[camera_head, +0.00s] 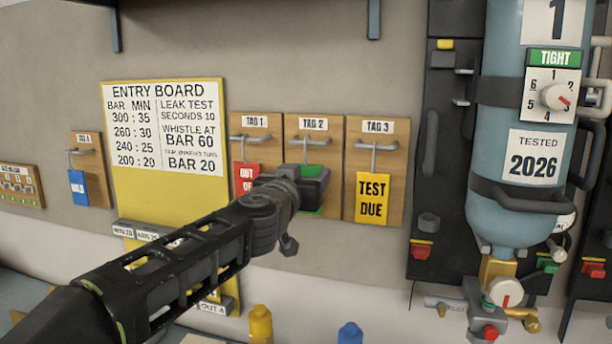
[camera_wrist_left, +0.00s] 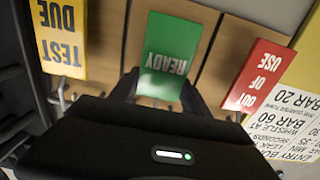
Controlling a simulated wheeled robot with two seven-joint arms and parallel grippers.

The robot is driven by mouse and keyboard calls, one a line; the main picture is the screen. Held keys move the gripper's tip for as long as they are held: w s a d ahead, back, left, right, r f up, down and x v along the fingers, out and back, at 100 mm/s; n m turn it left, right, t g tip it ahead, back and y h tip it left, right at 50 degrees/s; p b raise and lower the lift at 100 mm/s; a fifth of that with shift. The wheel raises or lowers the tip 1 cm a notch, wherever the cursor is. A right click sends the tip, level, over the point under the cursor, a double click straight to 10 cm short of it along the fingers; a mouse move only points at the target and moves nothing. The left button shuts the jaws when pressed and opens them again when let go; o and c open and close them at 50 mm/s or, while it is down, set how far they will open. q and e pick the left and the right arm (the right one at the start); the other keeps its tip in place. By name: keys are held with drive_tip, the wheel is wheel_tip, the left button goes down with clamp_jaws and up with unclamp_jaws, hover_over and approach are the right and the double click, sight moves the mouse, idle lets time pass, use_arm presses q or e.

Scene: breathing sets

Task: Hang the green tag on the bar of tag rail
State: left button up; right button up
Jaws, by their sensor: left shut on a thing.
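The green tag (camera_head: 311,170) is at the TAG 2 board (camera_head: 293,124) of the tag rail, mostly hidden behind my left gripper (camera_head: 308,188). In the left wrist view the green tag (camera_wrist_left: 172,45) reads READY, upside down, with the fingers of my left gripper (camera_wrist_left: 160,90) on either side of its end. My left gripper is shut on it. The TAG 2 bar (camera_head: 312,139) runs just above the green tag in the head view. I cannot tell whether the tag's hole is around the bar. My right gripper is not in view.
A red tag (camera_head: 244,178) hangs at TAG 1 and a yellow TEST DUE tag (camera_head: 373,198) at TAG 3, close on either side. A yellow entry board (camera_head: 150,205) and a blue tag (camera_head: 77,187) are to the left. A blue cylinder (camera_head: 520,105) stands right.

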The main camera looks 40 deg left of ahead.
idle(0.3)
use_arm(q)
drive_tip(key=o, duration=1.4)
drive_tip(key=p+v, duration=0.1)
drive_tip(key=v, duration=0.6)
drive_tip(key=shift+s, duration=0.4)
drive_tip(key=shift+d+f, duration=0.1)
